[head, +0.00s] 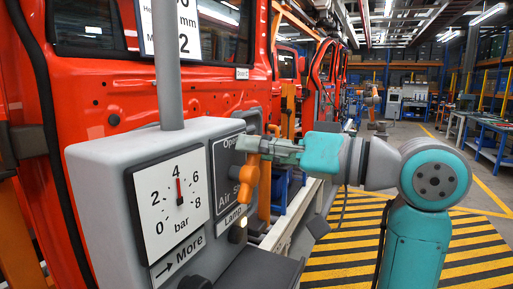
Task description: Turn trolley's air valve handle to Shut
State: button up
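The trolley (110,172) is a grey box at the left front. Its dark air valve plate (224,160) reads "Ope…" at the top and "Air S…" lower down, with the rest of the lettering covered. The orange valve handle (248,178) stands in front of the plate's right part, its lower end pointing down. My gripper (256,146), grey-green, reaches in from the right and overlaps the top of the handle. I cannot tell whether its fingers are closed on the handle or only touching it.
A dial (172,205) marked in bar has its red needle near 4. A grey pole (167,70) rises from the trolley. Red vehicle doors (105,95) stand behind. Striped floor (350,250) lies at right.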

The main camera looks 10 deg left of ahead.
jog(key=shift+w+a, duration=0.1)
jog(key=shift+a, duration=0.1)
grip_shut()
jog(key=shift+w+f+m, duration=0.15)
jog(key=shift+w+m, duration=0.05)
jog(key=shift+m, duration=0.6)
grip_release()
